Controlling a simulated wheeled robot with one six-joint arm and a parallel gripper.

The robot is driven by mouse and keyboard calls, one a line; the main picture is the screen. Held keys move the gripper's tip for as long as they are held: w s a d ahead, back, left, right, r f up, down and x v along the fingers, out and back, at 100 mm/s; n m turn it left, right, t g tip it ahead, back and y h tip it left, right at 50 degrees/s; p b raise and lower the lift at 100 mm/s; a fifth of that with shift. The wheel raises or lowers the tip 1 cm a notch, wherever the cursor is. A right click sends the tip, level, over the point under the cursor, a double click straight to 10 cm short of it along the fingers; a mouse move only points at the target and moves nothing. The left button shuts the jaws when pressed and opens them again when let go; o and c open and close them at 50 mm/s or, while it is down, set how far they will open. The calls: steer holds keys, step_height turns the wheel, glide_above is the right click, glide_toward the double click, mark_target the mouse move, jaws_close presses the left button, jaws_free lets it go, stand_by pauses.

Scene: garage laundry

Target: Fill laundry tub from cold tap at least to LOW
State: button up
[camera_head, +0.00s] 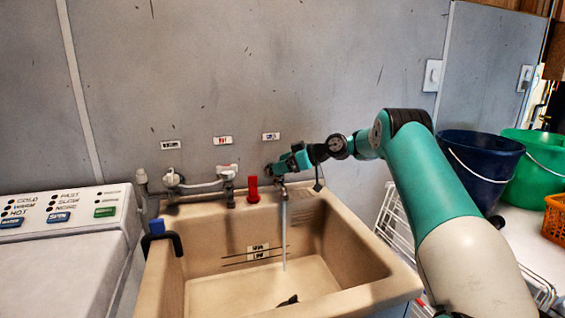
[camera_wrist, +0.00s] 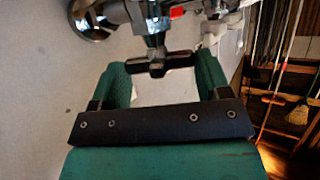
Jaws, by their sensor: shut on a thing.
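The beige laundry tub (camera_head: 347,243) stands below the wall, with a label and dark level lines (camera_head: 258,252) on its inner back wall; the wording is too small to read. A thin water stream (camera_head: 284,235) falls from a spout (camera_head: 281,190) into it. I cannot tell the water depth; no surface shows at the lines. My gripper (camera_head: 285,167) is at the wall above the spout, at the rightmost tap. In the wrist view my gripper (camera_wrist: 162,80) has its teal fingers on either side of a black cross-shaped tap handle (camera_wrist: 158,65), shut on it.
A red upright piece (camera_head: 252,189) stands on the tub's back rim, beside white-grey pipework (camera_head: 200,185). A washing machine (camera_head: 70,250) stands left. Blue (camera_head: 480,165) and green (camera_head: 538,160) buckets stand right.

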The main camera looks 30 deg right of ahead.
steer(key=shift+n+g+y+p, duration=0.5)
steer(key=shift+n+y+p, duration=0.1)
steer(key=o, duration=0.9)
steer(key=p+v, duration=1.2)
steer(key=v, duration=0.5)
steer(key=shift+r, duration=0.15)
